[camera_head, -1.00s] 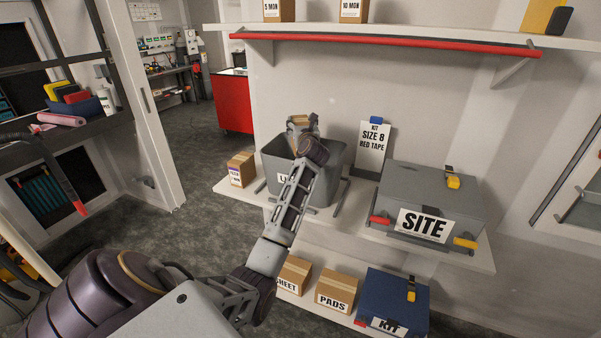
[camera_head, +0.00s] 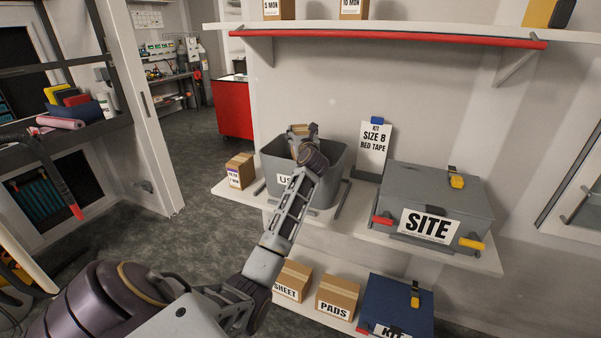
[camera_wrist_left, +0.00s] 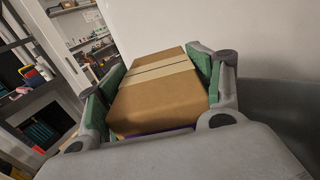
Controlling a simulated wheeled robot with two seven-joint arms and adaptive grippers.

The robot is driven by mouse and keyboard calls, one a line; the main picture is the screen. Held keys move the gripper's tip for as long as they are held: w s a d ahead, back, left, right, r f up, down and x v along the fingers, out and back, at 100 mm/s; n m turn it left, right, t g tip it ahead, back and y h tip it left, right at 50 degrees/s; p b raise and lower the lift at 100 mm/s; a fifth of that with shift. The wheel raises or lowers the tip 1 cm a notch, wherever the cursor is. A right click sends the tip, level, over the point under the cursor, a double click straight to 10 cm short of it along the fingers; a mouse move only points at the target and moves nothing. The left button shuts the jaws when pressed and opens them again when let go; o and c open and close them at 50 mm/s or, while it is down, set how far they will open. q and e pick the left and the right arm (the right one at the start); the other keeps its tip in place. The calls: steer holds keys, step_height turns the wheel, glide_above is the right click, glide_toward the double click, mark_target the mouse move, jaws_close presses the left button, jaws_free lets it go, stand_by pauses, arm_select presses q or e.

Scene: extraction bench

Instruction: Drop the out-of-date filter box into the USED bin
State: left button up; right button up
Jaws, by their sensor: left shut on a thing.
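The filter box (camera_wrist_left: 158,92) is brown cardboard with pale tape along its top. My left gripper (camera_wrist_left: 158,80) is shut on it, with green pads against its two sides in the left wrist view. In the head view the left gripper (camera_head: 304,135) is at the USED bin (camera_head: 333,180), a grey open-topped bin on the shelf. The held box (camera_head: 298,130) shows only partly behind the fingers, at the bin's mouth. The arm covers part of the bin's label. I cannot tell how far the box is below the rim. My right gripper is not in view.
Another small carton (camera_head: 240,171) stands left of the bin on the shelf (camera_head: 365,222). A sign card (camera_head: 374,148) and a grey SITE case (camera_head: 436,205) stand to the right. A red rail (camera_head: 390,37) runs under the upper shelf. Cartons and a blue KIT case (camera_head: 397,302) sit below.

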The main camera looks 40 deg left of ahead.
arm_select(q)
steer(key=o, duration=1.3)
steer(key=shift+c, duration=0.2)
steer(key=shift+s+d, duration=0.1)
steer(key=shift+d, duration=0.05)
steer(key=v, duration=1.1)
steer(key=shift+s+d, duration=0.25)
